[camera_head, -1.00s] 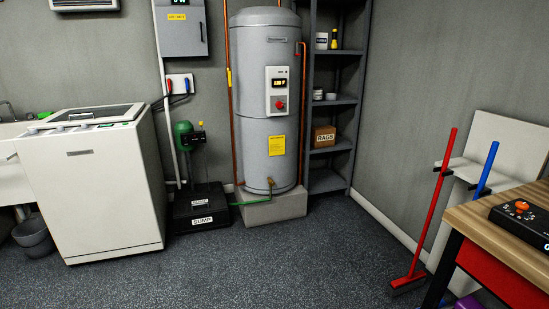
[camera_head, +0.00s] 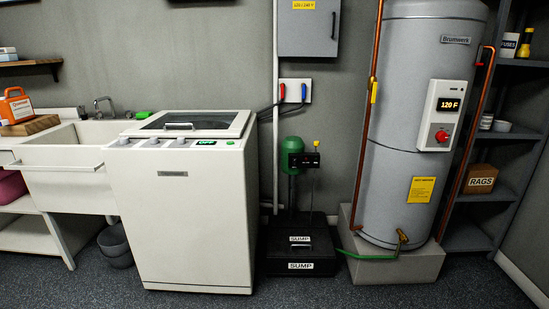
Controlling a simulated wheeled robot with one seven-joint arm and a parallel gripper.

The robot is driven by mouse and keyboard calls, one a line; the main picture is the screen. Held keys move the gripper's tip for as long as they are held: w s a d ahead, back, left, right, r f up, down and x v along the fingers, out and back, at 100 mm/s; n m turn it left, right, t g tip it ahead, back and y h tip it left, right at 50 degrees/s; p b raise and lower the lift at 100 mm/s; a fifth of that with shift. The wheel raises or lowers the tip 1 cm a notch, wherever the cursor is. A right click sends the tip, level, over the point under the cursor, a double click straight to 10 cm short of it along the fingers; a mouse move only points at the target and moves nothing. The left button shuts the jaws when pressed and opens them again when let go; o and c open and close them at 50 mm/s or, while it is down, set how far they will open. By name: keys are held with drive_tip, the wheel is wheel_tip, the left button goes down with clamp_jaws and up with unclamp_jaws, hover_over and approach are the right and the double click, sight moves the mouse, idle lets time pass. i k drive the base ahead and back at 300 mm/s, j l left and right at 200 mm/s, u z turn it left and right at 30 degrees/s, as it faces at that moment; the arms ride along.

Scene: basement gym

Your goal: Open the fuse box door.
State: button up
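The fuse box is probably the grey metal wall box (camera_head: 308,30) with a yellow "120/240 V" label. It hangs on the back wall at the top of the head view, between the washing machine and the water heater. The top edge of the picture cuts it off. Its front door looks shut, with a small dark latch at its right edge. My gripper and arm are not in view.
A white washing machine (camera_head: 184,200) stands below left of the box. A black sump unit (camera_head: 302,252) with a green pump (camera_head: 291,150) stands under it. A water heater (camera_head: 420,120) on a concrete block is right. Dark floor in front is clear.

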sight(307, 29)
drive_tip(key=i+u, duration=0.25)
drive_tip(key=i, duration=0.65)
drive_tip(key=i+l+u, duration=0.25)
drive_tip(key=i, duration=0.65)
drive_tip(key=i+j, duration=0.05)
